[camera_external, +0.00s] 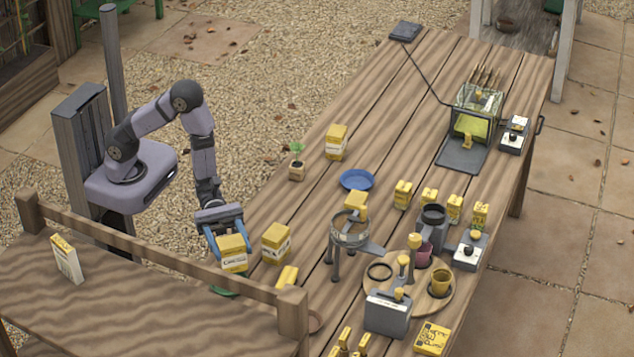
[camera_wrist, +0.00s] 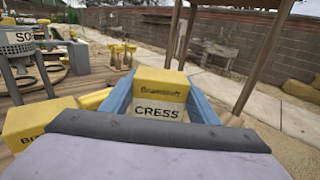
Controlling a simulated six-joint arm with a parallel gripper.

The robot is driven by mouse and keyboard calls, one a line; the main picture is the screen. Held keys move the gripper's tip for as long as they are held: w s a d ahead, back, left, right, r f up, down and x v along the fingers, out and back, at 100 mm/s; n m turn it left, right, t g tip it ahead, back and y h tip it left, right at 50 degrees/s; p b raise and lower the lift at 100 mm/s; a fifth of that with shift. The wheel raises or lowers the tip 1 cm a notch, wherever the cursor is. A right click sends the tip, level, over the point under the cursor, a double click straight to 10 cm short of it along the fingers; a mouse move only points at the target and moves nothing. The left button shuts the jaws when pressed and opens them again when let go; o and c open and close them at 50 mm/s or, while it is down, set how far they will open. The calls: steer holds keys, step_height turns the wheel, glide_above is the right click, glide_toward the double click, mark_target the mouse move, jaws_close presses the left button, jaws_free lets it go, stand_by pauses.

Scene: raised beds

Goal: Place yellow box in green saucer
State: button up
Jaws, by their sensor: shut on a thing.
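My gripper (camera_external: 229,241) has its blue fingers on either side of a yellow box (camera_external: 233,255) with a white lower label. In the wrist view this box (camera_wrist: 160,91) sits between the fingers, roughly upright, and its label reads "CRESS". I cannot tell whether the box touches the saucer. The saucer is not visible in the wrist view.
Another yellow box (camera_external: 276,242) stands close to the right of the held one; it also shows in the wrist view (camera_wrist: 38,124). A blue saucer (camera_external: 356,180) and a grey sieve stand (camera_external: 350,230) are farther right. A wooden rail (camera_external: 160,246) runs close by in front.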

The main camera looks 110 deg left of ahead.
steer(key=shift+f, duration=0.95)
steer(key=shift+f+b, duration=0.35)
steer(key=o, duration=1.2)
steer(key=shift+r, duration=0.15)
steer(key=shift+a+r+p, duration=0.1)
steer(key=shift+r+p, duration=0.2)
steer(key=shift+p, duration=0.1)
steer(key=b+v, duration=0.2)
steer(key=v, duration=0.8)
steer(key=shift+v, duration=1)
